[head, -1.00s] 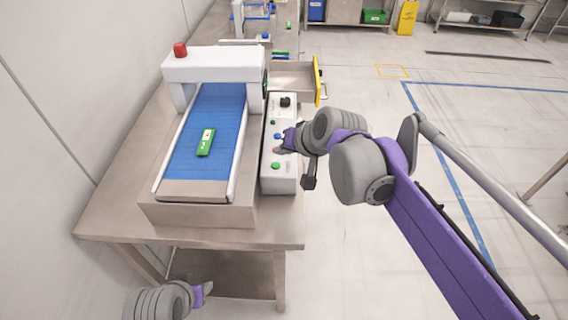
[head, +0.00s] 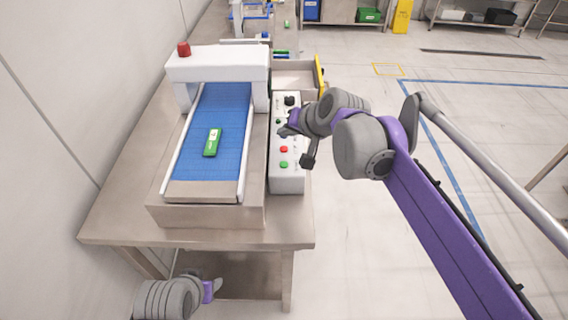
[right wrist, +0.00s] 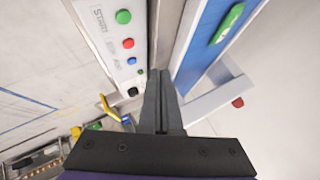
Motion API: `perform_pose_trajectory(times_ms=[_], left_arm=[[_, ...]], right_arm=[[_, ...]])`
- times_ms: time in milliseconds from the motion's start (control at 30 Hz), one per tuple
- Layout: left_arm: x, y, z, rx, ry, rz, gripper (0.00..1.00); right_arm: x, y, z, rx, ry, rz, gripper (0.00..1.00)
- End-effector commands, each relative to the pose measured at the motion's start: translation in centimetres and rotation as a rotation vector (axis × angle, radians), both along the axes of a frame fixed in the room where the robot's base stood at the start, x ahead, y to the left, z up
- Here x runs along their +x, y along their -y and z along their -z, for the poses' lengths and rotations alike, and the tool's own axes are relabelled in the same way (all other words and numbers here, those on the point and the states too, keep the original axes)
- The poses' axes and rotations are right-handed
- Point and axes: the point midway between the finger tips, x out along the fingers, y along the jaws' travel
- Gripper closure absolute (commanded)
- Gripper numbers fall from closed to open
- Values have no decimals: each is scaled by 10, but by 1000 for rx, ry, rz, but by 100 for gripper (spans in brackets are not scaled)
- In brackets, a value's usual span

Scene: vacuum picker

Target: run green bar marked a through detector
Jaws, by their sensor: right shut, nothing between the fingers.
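A green bar (head: 212,142) with a small white label lies lengthwise on the blue conveyor belt (head: 225,105), in front of the white detector arch (head: 215,65). I cannot read its letter. It also shows in the right wrist view (right wrist: 228,23). My right gripper (head: 285,132) is shut and empty over the control panel (head: 288,182), around the blue button; contact is unclear. The right wrist view shows the closed fingers (right wrist: 160,75) beside the blue button (right wrist: 132,61). My left gripper (head: 214,289) is low in front of the table, its jaws unclear.
The panel has a red button (head: 284,149), a green button (head: 284,164) marked START in the wrist view, and a black knob (head: 290,101). A red lamp (head: 184,49) tops the arch. An open drawer (head: 297,76) stands behind the panel.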

Motion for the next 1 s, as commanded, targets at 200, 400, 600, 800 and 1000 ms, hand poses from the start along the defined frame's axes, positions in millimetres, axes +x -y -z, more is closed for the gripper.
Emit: perform_pose_trajectory(times_ms=[200, 400, 600, 800, 1000], left_arm=[[-4, 0, 20, 0, -8, 0, 50], [-8, 0, 45, 0, -17, 0, 50], [-10, 0, 59, 0, -22, 0, 50], [-10, 0, 63, 0, -23, 0, 50], [-10, 0, 62, 0, -23, 0, 50]], right_arm=[[0, 0, 24, 0, -2, 1, 100], [0, 0, 54, 0, -2, 1, 100], [0, 0, 77, 1, 0, 1, 100], [0, 0, 85, 0, 0, 0, 100], [0, 0, 84, 0, 0, 0, 100]])
